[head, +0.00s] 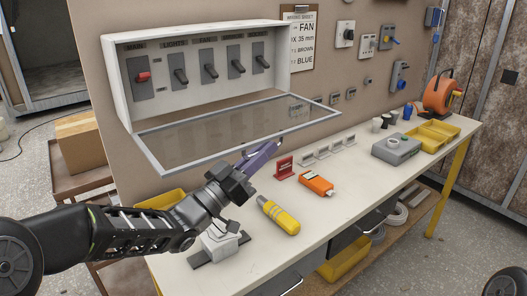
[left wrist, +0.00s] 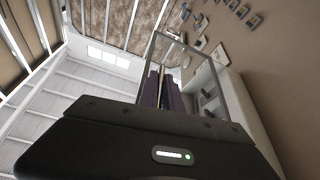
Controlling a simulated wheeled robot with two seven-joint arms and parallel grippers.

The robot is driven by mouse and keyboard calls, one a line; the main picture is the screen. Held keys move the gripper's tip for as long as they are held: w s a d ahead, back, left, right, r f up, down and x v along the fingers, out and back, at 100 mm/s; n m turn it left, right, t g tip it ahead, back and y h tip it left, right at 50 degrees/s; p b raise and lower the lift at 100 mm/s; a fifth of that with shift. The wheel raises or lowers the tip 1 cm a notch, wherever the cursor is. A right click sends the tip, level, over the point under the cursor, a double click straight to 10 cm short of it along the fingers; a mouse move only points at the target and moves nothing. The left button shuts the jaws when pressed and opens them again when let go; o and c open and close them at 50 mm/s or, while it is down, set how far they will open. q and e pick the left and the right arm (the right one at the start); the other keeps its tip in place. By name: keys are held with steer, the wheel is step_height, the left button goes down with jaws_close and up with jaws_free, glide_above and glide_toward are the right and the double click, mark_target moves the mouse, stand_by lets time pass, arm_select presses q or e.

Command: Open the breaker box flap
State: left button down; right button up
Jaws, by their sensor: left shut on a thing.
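The white breaker box (head: 205,37) is on the brown panel at upper left, with a row of labelled switches showing, the leftmost red. Its clear flap (head: 195,142), with a grey frame, is swung down and out, near level above the table. My left gripper (head: 275,144) is shut on the flap's front edge, right of its middle, reaching in from below. The left wrist view shows my gripper's dark fingers (left wrist: 163,88) at the flap's grey frame (left wrist: 196,54), with the box (left wrist: 262,122) to the right. My right gripper does not show.
Below the flap, the white table (head: 330,215) holds a yellow-handled tool (head: 278,216), an orange device (head: 316,184) and a red sign (head: 284,168). The table's front middle is clear.

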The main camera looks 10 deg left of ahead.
mark_target(265, 135)
arm_select(q)
steer(key=r+n+y+p, duration=0.1)
steer(key=r+n, duration=0.1)
steer(key=r+n+p, duration=0.1)
steer(key=r+n, duration=0.1)
steer(key=r, duration=0.1)
steer(key=shift+s+d+r+t+y, duration=0.2)
steer(key=shift+t+y, duration=0.1)
steer(key=shift+y, duration=0.1)
steer(key=shift+r+n+y+p, duration=0.3)
steer(key=shift+n+p, duration=0.1)
steer(key=shift+n, duration=0.2)
steer(key=shift+f, duration=0.1)
steer(key=c, duration=1.5)
jaws_free()
